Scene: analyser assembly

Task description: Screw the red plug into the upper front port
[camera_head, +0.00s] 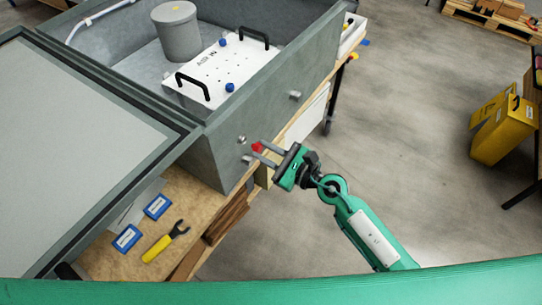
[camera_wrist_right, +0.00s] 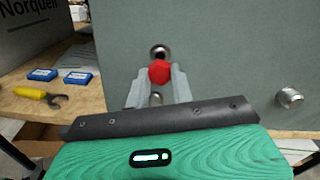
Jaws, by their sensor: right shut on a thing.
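The red plug (camera_head: 258,147) is between the fingertips of my right gripper (camera_head: 258,154), which is shut on it. In the right wrist view the red plug (camera_wrist_right: 160,71) shows at the tips of my right gripper (camera_wrist_right: 159,80). The upper front port (camera_wrist_right: 159,52) is a dark round hole with a metal rim, showing just above the plug. It also shows in the head view (camera_head: 241,139), on the front wall of the grey analyser housing (camera_head: 218,150). The plug appears apart from the wall. A lower fitting (camera_wrist_right: 156,98) shows between the fingers, partly hidden. My left gripper is not in view.
A metal fitting (camera_head: 295,95) sticks out of the wall to the right. The open lid panel (camera_head: 85,140) lies at left. A yellow-handled wrench (camera_head: 165,241) and blue-labelled boxes (camera_head: 126,238) lie on the wooden bench.

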